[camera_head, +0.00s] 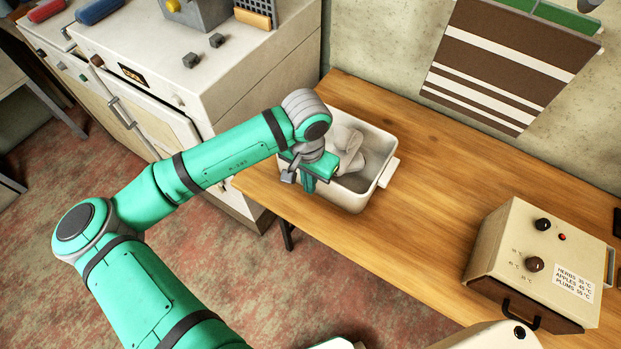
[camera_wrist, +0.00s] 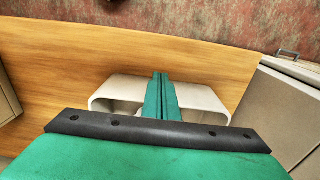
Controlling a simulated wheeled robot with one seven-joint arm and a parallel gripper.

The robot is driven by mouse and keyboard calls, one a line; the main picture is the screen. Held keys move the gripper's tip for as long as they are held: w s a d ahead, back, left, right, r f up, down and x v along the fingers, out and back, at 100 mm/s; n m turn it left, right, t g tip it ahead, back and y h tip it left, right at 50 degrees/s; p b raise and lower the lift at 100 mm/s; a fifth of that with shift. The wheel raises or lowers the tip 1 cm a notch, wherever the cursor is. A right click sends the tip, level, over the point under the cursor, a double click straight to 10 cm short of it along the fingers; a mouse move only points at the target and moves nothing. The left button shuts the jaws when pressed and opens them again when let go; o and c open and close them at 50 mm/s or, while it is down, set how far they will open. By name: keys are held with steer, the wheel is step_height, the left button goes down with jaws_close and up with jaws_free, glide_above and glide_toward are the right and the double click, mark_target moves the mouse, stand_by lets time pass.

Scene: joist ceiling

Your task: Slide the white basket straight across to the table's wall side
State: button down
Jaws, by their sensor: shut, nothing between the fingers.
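The white basket (camera_head: 345,198) stands on the wooden table, close to the stove-like cabinet. A pale, rounded object (camera_head: 350,150) lies inside it. My gripper (camera_head: 308,184) is shut with nothing held, at the basket's left front, near its rim. The arm hides part of the basket's left side. In the wrist view my green fingers (camera_wrist: 161,96) are pressed together. A white curved band (camera_wrist: 205,99), which looks like part of the basket, shows on both sides of them. I cannot tell whether the fingers touch it.
The wooden table (camera_head: 440,190) is clear to the right of the basket, up to a beige control box (camera_head: 535,262). The wall (camera_head: 385,45) runs behind, with a striped brown-and-white hanging (camera_head: 500,65). A beige cabinet (camera_head: 255,90) stands close at the table's left end.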

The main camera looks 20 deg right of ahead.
steer(key=f, duration=0.9)
steer(key=shift+w+a+f, duration=0.2)
steer(key=shift+a+f, duration=0.05)
steer(key=shift+a, duration=0.05)
steer(key=d, duration=0.1)
steer(key=w+d, duration=0.2)
steer(key=shift+w+f, duration=0.15)
steer(key=shift+f, duration=0.1)
steer(key=shift+d, duration=0.15)
steer(key=shift+w, duration=0.1)
